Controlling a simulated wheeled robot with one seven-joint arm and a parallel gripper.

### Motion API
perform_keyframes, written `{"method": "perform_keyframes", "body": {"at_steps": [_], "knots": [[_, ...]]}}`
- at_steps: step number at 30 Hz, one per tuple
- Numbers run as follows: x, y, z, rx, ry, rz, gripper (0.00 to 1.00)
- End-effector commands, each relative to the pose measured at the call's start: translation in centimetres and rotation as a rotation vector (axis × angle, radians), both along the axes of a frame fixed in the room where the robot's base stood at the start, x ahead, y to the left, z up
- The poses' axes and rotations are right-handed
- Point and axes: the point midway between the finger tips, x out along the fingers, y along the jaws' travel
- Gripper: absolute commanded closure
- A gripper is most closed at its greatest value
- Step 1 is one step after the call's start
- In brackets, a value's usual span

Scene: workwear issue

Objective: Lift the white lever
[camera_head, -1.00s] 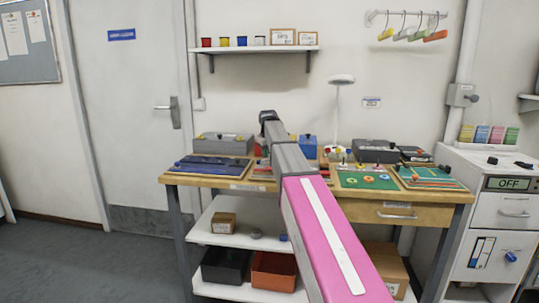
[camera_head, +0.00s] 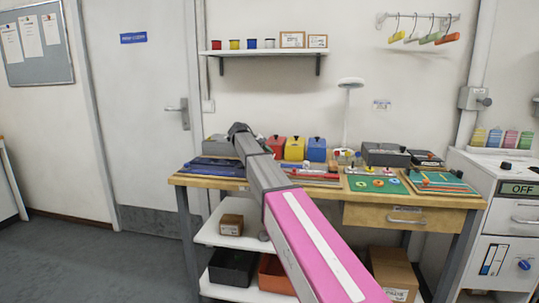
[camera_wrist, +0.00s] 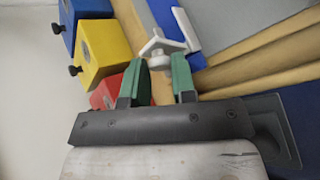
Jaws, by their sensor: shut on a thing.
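The white lever (camera_wrist: 158,45) shows in the wrist view at the upper middle, beside a blue panel (camera_wrist: 186,28). My gripper (camera_wrist: 160,62) has its two green fingers either side of the white lever's near part, with a gap between them. It is shut on the lever, though the exact contact is hard to see. In the head view the lever cannot be made out, and my arm hides the gripper's fingers.
Red (camera_head: 276,146), yellow (camera_head: 294,148) and blue (camera_head: 316,149) boxes with dark knobs stand at the back of the wooden table (camera_head: 325,196). A green board (camera_head: 372,184) lies right of them. A door (camera_head: 150,80) stands behind on the left.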

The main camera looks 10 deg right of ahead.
Motion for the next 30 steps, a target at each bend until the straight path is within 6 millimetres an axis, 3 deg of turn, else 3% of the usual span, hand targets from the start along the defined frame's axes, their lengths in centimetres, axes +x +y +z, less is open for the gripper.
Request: {"method": "perform_keyframes", "body": {"at_steps": [11,28,29,30], "knots": [[0.33,0.77,-0.47,-0.159,0.051,0.002,0.99],[0.33,0.86,-0.53,-0.185,0.06,0.0,0.99],[0.33,0.86,-0.53,-0.185,0.06,0.0,0.65],[0.32,0.85,-0.53,-0.184,0.06,0.001,0.52]]}}
